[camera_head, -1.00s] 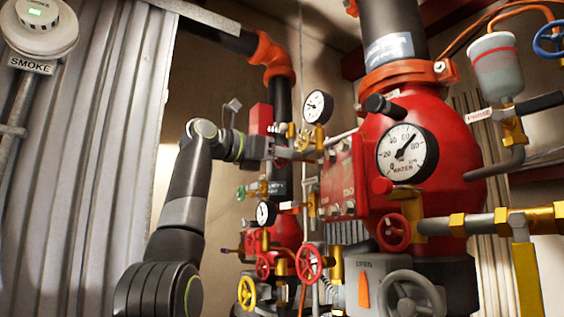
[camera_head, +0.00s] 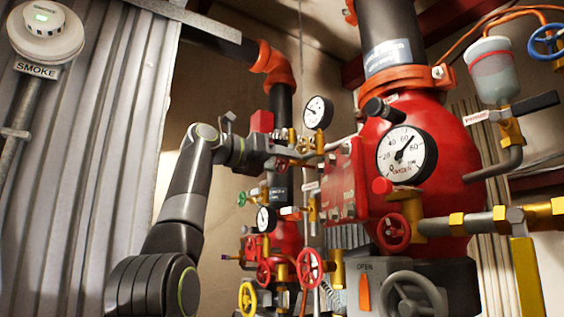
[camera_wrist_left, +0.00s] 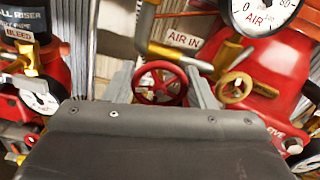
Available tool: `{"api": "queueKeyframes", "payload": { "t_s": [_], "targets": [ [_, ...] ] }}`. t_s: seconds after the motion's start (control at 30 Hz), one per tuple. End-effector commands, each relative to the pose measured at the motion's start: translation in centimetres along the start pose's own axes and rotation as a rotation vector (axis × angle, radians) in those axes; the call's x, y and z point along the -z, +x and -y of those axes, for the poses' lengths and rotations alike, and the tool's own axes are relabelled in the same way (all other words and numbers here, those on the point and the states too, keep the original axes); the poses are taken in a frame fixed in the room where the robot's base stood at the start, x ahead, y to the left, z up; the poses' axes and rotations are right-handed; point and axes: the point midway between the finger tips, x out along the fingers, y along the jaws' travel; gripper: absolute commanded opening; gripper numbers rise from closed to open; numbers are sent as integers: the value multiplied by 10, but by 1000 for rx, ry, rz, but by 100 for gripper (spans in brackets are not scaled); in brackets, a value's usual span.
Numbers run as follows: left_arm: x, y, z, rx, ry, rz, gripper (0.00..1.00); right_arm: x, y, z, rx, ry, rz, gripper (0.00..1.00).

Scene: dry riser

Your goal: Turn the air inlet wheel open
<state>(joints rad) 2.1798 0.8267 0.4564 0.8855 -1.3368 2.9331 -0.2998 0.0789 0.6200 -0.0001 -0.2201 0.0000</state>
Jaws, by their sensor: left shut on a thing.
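The air inlet wheel is a small red handwheel (camera_wrist_left: 160,84) beside a white AIR IN label (camera_wrist_left: 184,40) in the left wrist view. My left gripper (camera_wrist_left: 162,78) has one grey finger on each side of the wheel and is shut on its rim. In the head view, my left gripper (camera_head: 288,160) reaches in from the left to the pipework, left of the red valve body. It hides most of the wheel there. My right gripper is in neither view.
A brass-coloured wheel (camera_wrist_left: 235,88) sits close to the right finger. Red wheels (camera_head: 309,267), a yellow wheel (camera_head: 247,299) and a small gauge (camera_head: 266,218) lie below the gripper. Another gauge (camera_head: 318,112) is just above it. A large water gauge (camera_head: 406,155) is at right.

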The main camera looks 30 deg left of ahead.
Motion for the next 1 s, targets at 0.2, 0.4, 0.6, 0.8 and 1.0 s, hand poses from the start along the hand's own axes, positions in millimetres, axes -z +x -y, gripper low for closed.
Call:
{"api": "queueKeyframes", "payload": {
  "t_s": [0.2,0.4,0.6,0.8,1.0],
  "targets": [
    [3,1,-1,1,-4,-8,55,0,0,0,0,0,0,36],
    [2,1,0,1,-2,-5,72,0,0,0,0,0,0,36],
    [1,0,0,0,0,-2,72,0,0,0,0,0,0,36],
    [3,-19,-1,0,1,2,72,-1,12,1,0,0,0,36],
    [4,-65,-1,1,0,3,72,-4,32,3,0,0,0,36]
  ]
}}
